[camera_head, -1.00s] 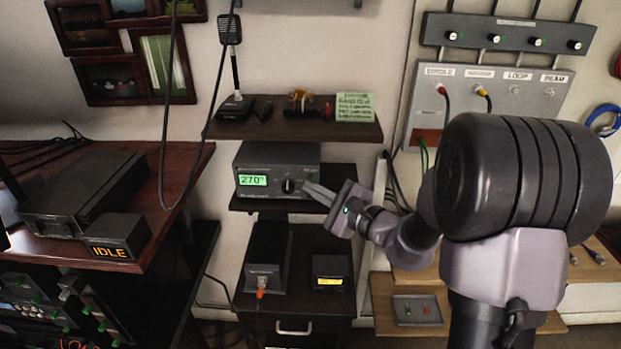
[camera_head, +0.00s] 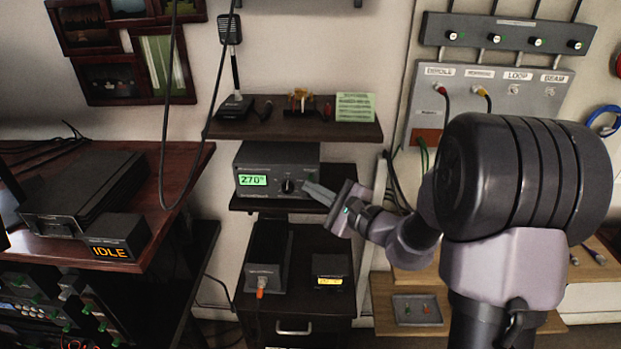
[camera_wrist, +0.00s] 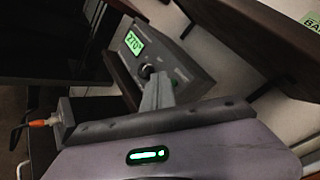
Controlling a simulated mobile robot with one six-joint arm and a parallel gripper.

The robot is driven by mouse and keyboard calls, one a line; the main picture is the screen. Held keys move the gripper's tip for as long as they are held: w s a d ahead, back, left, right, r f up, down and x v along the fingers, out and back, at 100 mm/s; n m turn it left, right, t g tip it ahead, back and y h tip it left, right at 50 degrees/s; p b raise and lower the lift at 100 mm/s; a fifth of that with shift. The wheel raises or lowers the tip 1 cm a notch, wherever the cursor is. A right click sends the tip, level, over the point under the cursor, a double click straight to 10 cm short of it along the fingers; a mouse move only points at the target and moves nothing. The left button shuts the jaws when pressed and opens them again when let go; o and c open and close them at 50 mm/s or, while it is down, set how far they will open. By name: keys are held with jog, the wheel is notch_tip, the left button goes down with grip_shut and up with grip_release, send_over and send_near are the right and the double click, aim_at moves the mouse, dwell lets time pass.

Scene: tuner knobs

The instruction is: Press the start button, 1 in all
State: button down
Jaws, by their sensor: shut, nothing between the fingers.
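The tuner box (camera_head: 254,158) is dark grey and stands on the middle shelf. Its green display (camera_head: 253,180) reads 270 and a black knob (camera_head: 289,186) sits to the right of it. In the wrist view the box (camera_wrist: 175,62) appears tilted, with its display (camera_wrist: 134,42) and knob (camera_wrist: 148,71). My gripper (camera_head: 307,187) is shut and empty, its fingertips close to the right part of the front panel, just right of the knob. In the wrist view the fingertips (camera_wrist: 163,79) cover part of that panel. I cannot make out a start button or tell whether the tips touch the panel.
A shelf (camera_head: 320,128) with a microphone (camera_head: 231,60) and a green note (camera_head: 355,107) hangs above the box. A small box reading IDLE (camera_head: 110,248) stands on the left desk. A hanging cable (camera_head: 163,150) runs left of the tuner. A panel with plugs (camera_head: 490,95) is at the right.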

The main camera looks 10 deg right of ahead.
jog(key=shift+w, duration=0.1)
dwell(0.6)
jog(key=shift+w+d, duration=0.1)
jog(key=shift+w, duration=0.25)
jog(key=shift+w, duration=0.3)
dwell(0.5)
jog(key=shift+s+b, duration=0.1)
jog(key=shift+b, duration=0.2)
jog(key=shift+s, duration=0.6)
jog(key=shift+b, duration=0.3)
jog(key=s, duration=0.1)
jog(key=s+a+b, duration=0.1)
jog(key=s, duration=0.3)
jog(key=shift+a+b, duration=0.25)
jog(key=shift+b, duration=0.1)
